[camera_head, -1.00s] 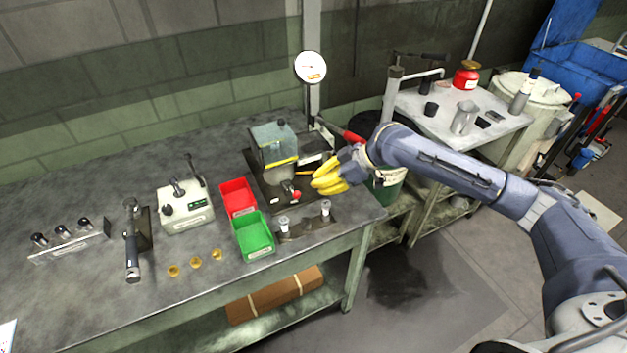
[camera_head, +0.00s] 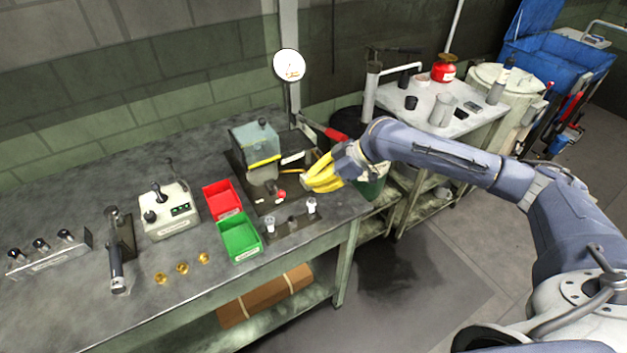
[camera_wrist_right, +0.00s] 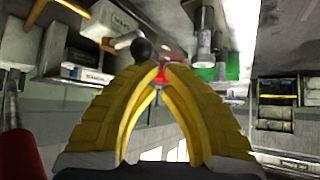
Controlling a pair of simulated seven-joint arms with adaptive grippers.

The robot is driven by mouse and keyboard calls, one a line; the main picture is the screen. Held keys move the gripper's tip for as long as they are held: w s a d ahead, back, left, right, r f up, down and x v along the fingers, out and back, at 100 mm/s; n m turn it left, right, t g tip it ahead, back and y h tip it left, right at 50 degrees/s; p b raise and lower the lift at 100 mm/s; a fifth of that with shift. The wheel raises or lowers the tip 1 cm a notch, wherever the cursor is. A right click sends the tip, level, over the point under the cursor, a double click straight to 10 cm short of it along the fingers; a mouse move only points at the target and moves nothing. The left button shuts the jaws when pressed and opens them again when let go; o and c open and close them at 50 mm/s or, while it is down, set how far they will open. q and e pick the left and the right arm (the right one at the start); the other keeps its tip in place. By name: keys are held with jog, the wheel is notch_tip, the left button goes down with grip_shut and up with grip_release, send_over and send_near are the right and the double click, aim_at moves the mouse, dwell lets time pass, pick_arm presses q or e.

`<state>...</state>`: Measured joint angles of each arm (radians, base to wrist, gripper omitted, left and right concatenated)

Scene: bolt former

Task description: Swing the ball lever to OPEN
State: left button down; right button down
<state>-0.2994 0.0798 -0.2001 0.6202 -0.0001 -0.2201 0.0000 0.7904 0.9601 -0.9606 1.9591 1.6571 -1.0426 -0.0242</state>
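The bolt former (camera_head: 256,145) stands at the back right of the bench, with a clear box-like guard on top. A small red knob (camera_head: 281,194) sits low at its front; I cannot tell if this is the ball lever. My right gripper (camera_head: 304,187) has yellow fingers and hovers just right of the knob, apart from it. In the right wrist view its fingertips (camera_wrist_right: 161,70) come together with nothing clearly held. A black ball (camera_wrist_right: 141,48) shows just beyond them there. Any OPEN marking is too small to read. My left gripper is out of view.
A red bin (camera_head: 222,199) and a green bin (camera_head: 240,237) stand left of the former. A plate with white-topped pins (camera_head: 290,228) lies in front. A control box (camera_head: 170,210) stands further left. A red handle (camera_head: 336,135) and round gauge (camera_head: 289,65) are behind.

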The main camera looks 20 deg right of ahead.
jog(key=shift+d+f, duration=0.25)
jog(key=shift+d, duration=0.15)
jog(key=v, duration=1.2)
jog(key=shift+a+r, duration=0.3)
jog(key=shift+a, duration=0.1)
jog(key=shift+w, duration=0.1)
